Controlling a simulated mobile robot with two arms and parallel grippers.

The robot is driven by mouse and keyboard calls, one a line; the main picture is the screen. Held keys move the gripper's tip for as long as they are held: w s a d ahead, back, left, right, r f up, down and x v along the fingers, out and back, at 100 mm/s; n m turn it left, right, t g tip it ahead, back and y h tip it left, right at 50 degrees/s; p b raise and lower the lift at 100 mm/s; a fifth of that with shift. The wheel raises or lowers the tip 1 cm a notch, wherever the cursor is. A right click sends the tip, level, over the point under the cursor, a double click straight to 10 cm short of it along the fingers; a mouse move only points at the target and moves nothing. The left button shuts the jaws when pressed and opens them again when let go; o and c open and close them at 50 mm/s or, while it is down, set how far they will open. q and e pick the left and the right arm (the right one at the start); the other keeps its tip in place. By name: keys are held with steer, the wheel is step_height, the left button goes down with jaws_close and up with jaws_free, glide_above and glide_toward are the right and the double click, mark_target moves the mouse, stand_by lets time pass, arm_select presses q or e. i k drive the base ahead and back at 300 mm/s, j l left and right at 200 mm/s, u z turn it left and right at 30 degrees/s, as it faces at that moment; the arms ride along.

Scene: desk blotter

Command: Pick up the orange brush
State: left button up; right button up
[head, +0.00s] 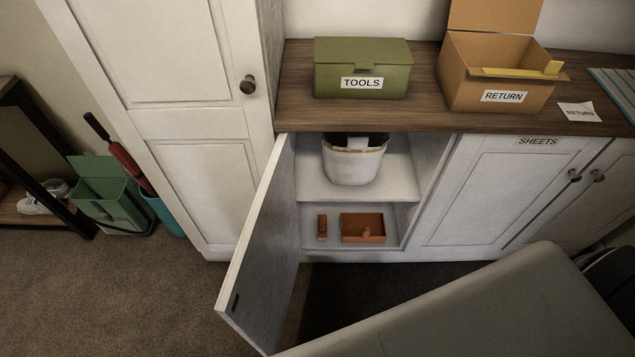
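A small narrow orange-brown object (322,227), likely the orange brush, is on the lower shelf of the open cabinet, near its left side. Its bristles cannot be made out. Beside it on the right lies an orange-brown tray-like piece (362,228), which looks like a dustpan with a small handle; the two look slightly apart. Neither of my grippers is in view.
The cabinet door (262,255) stands open toward me on the left. A white bucket (353,165) is on the shelf above. A large pale grey rounded surface (480,310) fills the lower right. Carpet at the lower left (110,300) is clear.

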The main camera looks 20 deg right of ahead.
mark_target(321, 218)
steer(key=z, duration=0.7)
